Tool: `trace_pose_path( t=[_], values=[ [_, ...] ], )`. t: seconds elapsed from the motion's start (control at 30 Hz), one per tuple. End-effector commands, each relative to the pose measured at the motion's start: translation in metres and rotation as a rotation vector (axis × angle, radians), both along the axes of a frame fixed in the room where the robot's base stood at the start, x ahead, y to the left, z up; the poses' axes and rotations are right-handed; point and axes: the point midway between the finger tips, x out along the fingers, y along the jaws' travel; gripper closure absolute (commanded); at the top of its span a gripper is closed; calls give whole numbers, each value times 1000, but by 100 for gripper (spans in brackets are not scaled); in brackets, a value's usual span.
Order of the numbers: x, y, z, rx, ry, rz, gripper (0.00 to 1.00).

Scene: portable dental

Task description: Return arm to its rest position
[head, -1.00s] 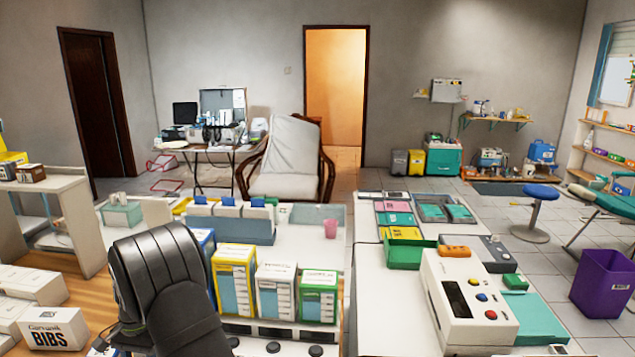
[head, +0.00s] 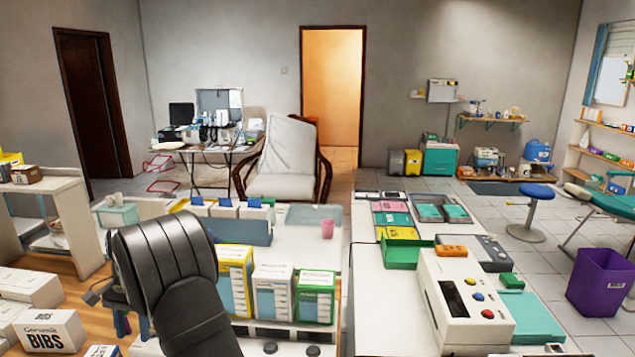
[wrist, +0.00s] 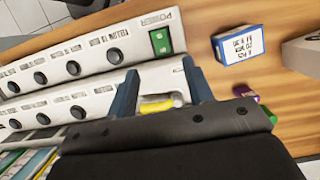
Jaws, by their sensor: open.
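My gripper (wrist: 160,82) shows in the wrist view with its two blue-grey fingers apart and nothing held between them. Beyond the fingers is a white panel (wrist: 85,58) with a row of black knobs and a green power switch (wrist: 160,41). A yellow object (wrist: 158,106) lies behind the gap between the fingers; I cannot tell if they touch it. In the head view my black arm rises at the lower left, in front of the counter, and hides most of my gripper.
Upright boxes, yellow (head: 235,270), white (head: 273,290) and green (head: 315,294), stand just right of my arm. A white BIBS box (head: 50,332) sits on the wooden surface at left. A white console (head: 462,300) stands on the right counter. A blue-and-white box (wrist: 238,43) lies on bare wood.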

Motion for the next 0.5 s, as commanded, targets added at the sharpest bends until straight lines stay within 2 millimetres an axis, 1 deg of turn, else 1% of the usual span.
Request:
trace_pose_path(
  t=[0.03, 0.33, 0.4, 0.5],
  values=[
    [3, 0, 11, 3, -2, -1, 53],
    [19, 0, 69, 3, -2, -1, 53],
    [13, -1, 49, -5, 5, 0, 53],
    [7, -1, 30, -4, 4, 0, 53]
  ],
)
